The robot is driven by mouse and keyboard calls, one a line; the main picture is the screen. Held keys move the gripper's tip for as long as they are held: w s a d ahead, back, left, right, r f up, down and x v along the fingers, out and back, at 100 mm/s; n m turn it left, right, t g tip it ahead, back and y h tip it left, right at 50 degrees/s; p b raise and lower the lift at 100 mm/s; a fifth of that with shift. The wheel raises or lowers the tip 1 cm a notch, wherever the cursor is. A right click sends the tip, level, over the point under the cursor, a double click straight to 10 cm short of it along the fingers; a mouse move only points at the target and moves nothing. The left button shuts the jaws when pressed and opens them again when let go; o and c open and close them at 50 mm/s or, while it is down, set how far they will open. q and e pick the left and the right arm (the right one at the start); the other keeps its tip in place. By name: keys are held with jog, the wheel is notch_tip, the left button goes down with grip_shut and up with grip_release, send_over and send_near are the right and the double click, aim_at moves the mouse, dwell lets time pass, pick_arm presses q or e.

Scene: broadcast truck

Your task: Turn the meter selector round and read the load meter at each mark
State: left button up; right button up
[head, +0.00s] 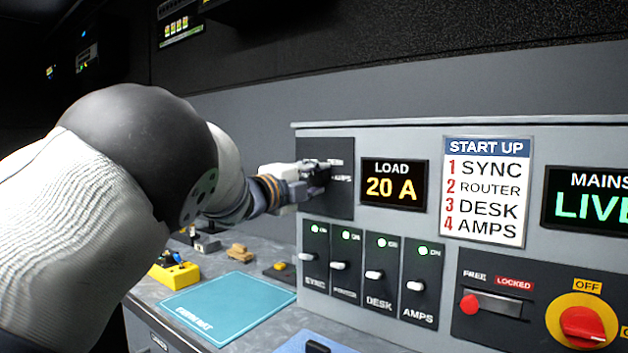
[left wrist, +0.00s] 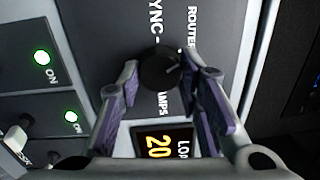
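The meter selector is a dark round knob (left wrist: 158,71) on a dark plate (head: 342,207). In the left wrist view, the labels SYNC, ROUTER and AMPS show around it. A short light mark shows on the knob, but I cannot tell which label it points at. My left gripper (head: 322,172) is at the selector plate and hides the knob in the head view. In the left wrist view its fingers (left wrist: 161,68) stand apart, one on each side of the knob, with narrow gaps. The load meter (head: 393,184) reads 20 A. My right gripper is out of view.
Several switches with lit green ON lamps, such as SYNC (head: 307,257) and AMPS (head: 415,286), sit below. A START UP card (head: 487,190) and a MAINS display (head: 590,200) are at right. A red rotary switch (head: 583,323) is lower right. A teal mat (head: 228,304) lies on the desk.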

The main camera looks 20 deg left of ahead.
pick_arm(q)
jog(key=o, duration=0.4)
jog(key=v, duration=1.2)
